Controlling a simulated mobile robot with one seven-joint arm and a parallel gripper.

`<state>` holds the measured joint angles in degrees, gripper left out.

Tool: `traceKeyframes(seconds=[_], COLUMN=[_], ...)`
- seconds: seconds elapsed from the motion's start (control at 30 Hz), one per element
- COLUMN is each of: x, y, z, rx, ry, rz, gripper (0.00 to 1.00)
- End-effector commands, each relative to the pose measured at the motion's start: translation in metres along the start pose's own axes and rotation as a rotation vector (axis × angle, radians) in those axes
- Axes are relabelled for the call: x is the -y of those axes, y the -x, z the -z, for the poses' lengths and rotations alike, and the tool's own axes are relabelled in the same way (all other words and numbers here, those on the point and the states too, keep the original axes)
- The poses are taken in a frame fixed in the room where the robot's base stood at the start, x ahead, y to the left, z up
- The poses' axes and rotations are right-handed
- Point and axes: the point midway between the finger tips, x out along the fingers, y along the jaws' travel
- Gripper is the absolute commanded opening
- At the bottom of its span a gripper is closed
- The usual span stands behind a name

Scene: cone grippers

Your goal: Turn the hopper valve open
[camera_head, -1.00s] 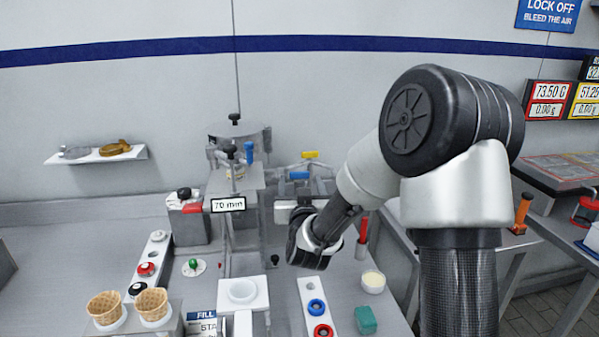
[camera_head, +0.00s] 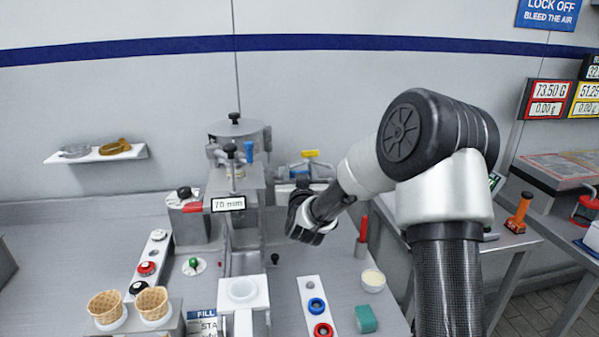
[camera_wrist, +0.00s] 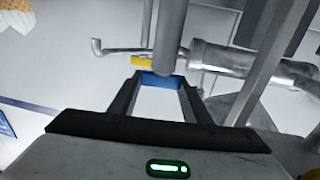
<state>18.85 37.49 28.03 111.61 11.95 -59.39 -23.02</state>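The steel hopper (camera_head: 237,131) stands at the back of the bench with a black knob on its lid and an upright blue lever (camera_head: 248,151) on its front. Piping to its right carries a yellow handle (camera_head: 310,154), also seen in the wrist view (camera_wrist: 143,61). I cannot tell for certain which handle is the hopper valve. My gripper (camera_wrist: 160,82) is open in front of this piping. A blue handle (camera_wrist: 161,78) shows between its fingertips; contact cannot be told.
The filling machine with a "70 mm" sign (camera_head: 228,204) stands left of my gripper. In front are a white cup holder (camera_head: 242,292), a strip with blue and red rings (camera_head: 317,306), a bowl (camera_head: 373,281), a green block (camera_head: 366,319) and a red-handled tool (camera_head: 363,231).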

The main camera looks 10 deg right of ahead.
Motion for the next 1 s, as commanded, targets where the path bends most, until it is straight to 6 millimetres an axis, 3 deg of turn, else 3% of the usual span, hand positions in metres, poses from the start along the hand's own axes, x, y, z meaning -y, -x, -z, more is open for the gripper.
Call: traceKeyframes(seconds=[0.67, 0.7, 0.8, 1.0], x=[0.0002, 0.0002, 0.0002, 0.0002], y=[0.0003, 0.0003, 0.0003, 0.0004], z=[0.0006, 0.0005, 0.0004, 0.0001], rx=[-0.001, 0.0, 0.0, 0.0], ry=[0.001, 0.001, 0.001, 0.001], rz=[0.133, 0.133, 0.132, 0.132], gripper=[0.21, 0.45, 0.62, 0.62])
